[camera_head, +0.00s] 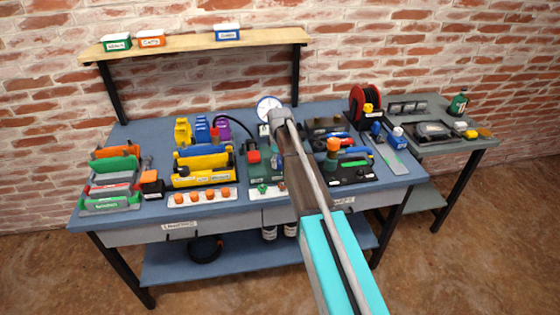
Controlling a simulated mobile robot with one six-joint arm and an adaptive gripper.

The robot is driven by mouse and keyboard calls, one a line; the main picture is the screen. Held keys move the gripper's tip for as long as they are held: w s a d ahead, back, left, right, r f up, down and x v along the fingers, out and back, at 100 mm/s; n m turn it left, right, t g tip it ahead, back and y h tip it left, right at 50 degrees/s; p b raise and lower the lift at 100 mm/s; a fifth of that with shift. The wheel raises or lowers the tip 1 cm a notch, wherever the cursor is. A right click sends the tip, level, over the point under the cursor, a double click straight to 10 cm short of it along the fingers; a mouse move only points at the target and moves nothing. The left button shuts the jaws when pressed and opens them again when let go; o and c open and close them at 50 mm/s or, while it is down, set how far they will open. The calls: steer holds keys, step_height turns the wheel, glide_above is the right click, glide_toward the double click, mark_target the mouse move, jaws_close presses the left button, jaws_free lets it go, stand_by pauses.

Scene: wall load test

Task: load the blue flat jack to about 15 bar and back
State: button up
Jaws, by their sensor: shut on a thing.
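The end of my arm (281,118) reaches over the middle of the blue workbench, just beside a round white dial gauge (268,104). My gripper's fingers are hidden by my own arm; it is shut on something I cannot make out. A green pump-like unit with a red block (254,157) stands left of my arm. A black hose (236,121) arches from near it toward coloured pieces. Among these are a blue stack (202,129), a yellow stack (182,131) and a purple piece (222,128). I cannot tell which blue thing is the flat jack. The gauge reading is too small to read.
Racks of coloured tools (113,180) fill the bench's left end. An orange-topped tool (333,147) and other tools crowd its right. A shelf (190,42) with labelled boxes stands behind. A grey side table (465,146) with a red reel (365,105) nearby adjoins on the right.

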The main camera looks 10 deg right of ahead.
steer(key=shift+m, duration=0.4)
steer(key=m, duration=0.7)
steer(key=shift+m, duration=0.3)
steer(key=m, duration=0.4)
steer(key=shift+m, duration=2.4)
steer(key=o, duration=0.9)
steer(key=shift+o, duration=0.2)
